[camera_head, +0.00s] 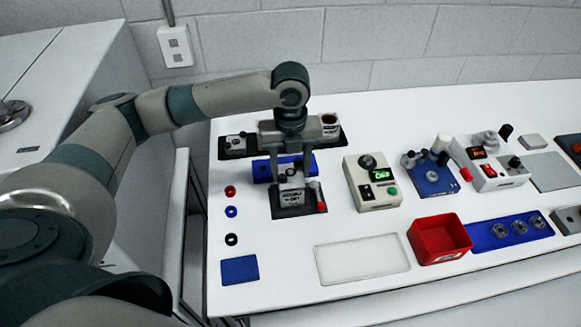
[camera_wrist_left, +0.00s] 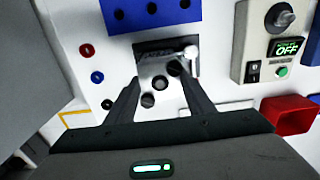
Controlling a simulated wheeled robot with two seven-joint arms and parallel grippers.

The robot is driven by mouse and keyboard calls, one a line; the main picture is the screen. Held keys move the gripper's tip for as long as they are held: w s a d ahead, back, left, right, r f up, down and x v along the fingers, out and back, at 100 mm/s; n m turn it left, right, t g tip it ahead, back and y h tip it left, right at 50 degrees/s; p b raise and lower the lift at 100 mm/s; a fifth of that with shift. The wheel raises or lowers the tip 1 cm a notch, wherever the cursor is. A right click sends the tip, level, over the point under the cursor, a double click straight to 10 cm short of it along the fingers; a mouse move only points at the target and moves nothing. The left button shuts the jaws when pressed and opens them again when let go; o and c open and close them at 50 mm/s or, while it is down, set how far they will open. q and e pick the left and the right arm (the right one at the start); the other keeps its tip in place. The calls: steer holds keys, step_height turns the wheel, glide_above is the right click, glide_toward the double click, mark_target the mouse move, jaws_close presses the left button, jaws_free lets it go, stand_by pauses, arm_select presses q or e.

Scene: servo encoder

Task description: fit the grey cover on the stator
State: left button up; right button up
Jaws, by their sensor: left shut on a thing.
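My left gripper (camera_head: 291,160) points down over a dark fixture plate (camera_head: 281,212) with a white label in the head view. In the left wrist view my left gripper (camera_wrist_left: 160,78) has its two fingers on either side of a light grey piece with dark round holes, which looks like the grey cover (camera_wrist_left: 158,92). It is shut on this piece, low over the fixture. I cannot make out the stator; it may be hidden under the piece and the fingers. I cannot tell whether the cover touches anything below. My right gripper is not in view.
A blue block with holes (camera_wrist_left: 151,18) lies just behind the fixture. A control box (camera_head: 373,183) with a lit green display stands to the right. A red bin (camera_head: 439,240) and a pale flat tray (camera_head: 362,259) are in front. Coloured rings (camera_head: 231,212) lie left.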

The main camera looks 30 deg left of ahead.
arm_select(q)
steer(key=shift+f, duration=0.25)
steer(key=shift+f, duration=0.6)
steer(key=o, duration=1.6)
steer(key=shift+c, duration=0.2)
step_height(320, 180, up, 4)
steer(key=p, duration=0.3)
steer(key=shift+f, duration=0.25)
steer(key=shift+r+p, duration=2.7)
steer(key=shift+p, duration=0.35)
steer(key=shift+s+d, duration=0.1)
